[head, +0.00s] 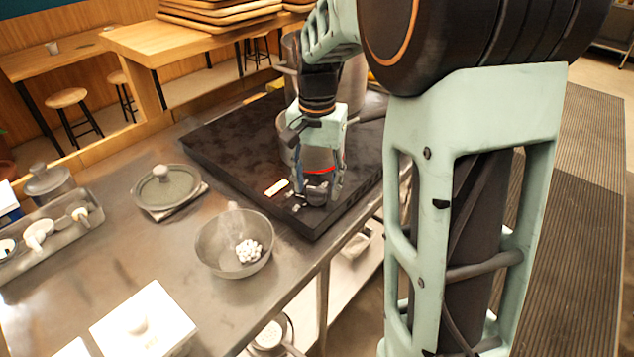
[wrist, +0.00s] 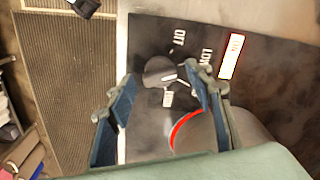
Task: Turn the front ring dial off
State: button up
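The ring dial (wrist: 158,70) is a round dark knob on the black cooktop (head: 225,150), with OFF, LOW and HIGH printed around it. Its pointer setting is not clear to me. My gripper (wrist: 158,86) is open, with its fingers on either side of the dial in the wrist view. I cannot tell whether either finger touches it. In the head view my gripper (head: 315,198) is low at the cooktop's front corner and hides most of the dial.
A grey bowl with white pieces (head: 213,250) stands on the metal counter (head: 150,245), left of the cooktop. A lidded dish (head: 168,187) and a tray of small cups (head: 75,235) are further left. A large pot (head: 352,78) stands behind my gripper.

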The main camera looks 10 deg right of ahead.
jog(key=c, duration=1.1)
jog(key=shift+n, duration=0.3)
jog(key=n+p, duration=0.1)
jog(key=n, duration=0.2)
jog(key=shift+r, duration=0.15)
jog(key=n+p, duration=0.1)
jog(key=n, duration=0.4)
jog(key=shift+p, duration=0.35)
jog(key=shift+w+n, duration=0.1)
jog(key=shift+n, duration=0.3)
jog(key=o, duration=1.2)
jog(key=shift+c, duration=0.2)
